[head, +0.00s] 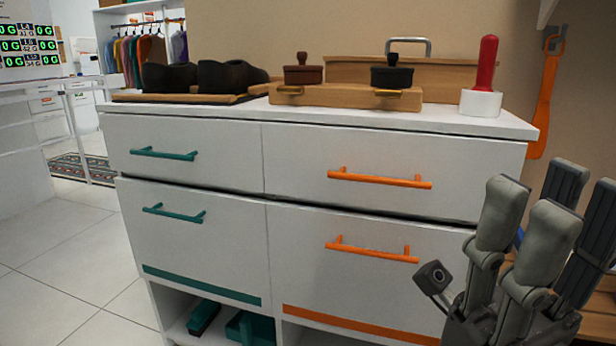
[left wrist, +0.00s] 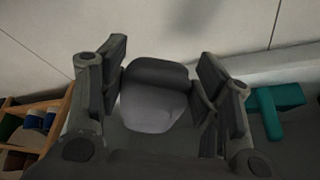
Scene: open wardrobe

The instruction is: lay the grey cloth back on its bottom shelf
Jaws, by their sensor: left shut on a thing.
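The grey cloth (left wrist: 152,108) shows in the left wrist view as a rounded, folded piece, darker along its top. My left gripper (left wrist: 158,90) is shut on it, with finger pads on both sides. This gripper and the cloth do not show in the head view. The bottom shelf (head: 178,326) lies under the left drawers of the white cabinet, at the lower edge of the head view; most of it is cut off. My right gripper (head: 545,215) is at the lower right of the head view, fingers up, spread and empty, in front of the cabinet's right end.
Teal items (head: 248,328) sit in the lower left compartment; a teal piece (left wrist: 278,106) shows right of my left gripper. A wooden rack (left wrist: 42,120) is on its left. Shoes (head: 205,77) and wooden boxes (head: 345,95) stand on the cabinet top. Tiled floor (head: 60,260) is open at left.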

